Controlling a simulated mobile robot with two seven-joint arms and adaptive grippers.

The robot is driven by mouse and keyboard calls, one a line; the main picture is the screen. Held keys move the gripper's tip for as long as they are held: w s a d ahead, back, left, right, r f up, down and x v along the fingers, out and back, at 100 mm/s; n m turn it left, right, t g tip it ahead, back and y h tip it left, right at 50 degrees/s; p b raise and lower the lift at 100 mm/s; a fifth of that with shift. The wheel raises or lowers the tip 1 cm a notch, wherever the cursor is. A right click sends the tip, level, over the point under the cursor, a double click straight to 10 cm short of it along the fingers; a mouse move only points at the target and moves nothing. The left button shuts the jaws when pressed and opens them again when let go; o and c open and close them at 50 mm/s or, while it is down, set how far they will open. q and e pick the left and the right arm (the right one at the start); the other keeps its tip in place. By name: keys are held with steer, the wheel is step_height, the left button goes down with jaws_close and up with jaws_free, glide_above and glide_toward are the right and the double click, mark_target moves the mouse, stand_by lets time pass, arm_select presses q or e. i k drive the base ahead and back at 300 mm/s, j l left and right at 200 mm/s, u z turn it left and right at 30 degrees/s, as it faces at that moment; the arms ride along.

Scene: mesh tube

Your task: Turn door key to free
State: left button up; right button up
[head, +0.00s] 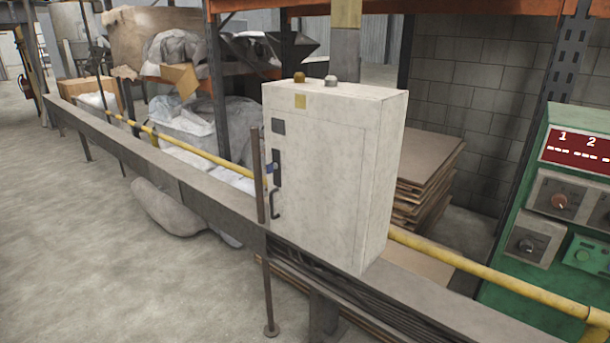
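A pale grey-white control cabinet (340,170) stands upright beside a long metal rail, its door face turned toward the left front. On the door's left edge are a dark handle (275,204) and a dark lock plate (277,167) above it. The door looks closed. Neither of my grippers shows in the head view.
A thin upright rod (257,170) stands just in front of the door's left edge. A yellow pipe (480,270) runs along the rail (160,165). A green control panel (565,220) stands at the right. The floor (120,270) at the left front is clear.

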mark_target(269, 166)
steer(key=z, duration=0.6)
steer(key=i+j+z, duration=0.15)
steer(key=j+z, duration=0.25)
steer(key=i+j+z, duration=0.1)
steer(key=j+z, duration=0.65)
steer(key=j, duration=0.7)
steer(key=j+z, duration=0.1)
steer(key=j, duration=0.9)
steer(key=k+j, duration=0.1)
steer(key=j, duration=0.85)
steer(key=z, duration=0.05)
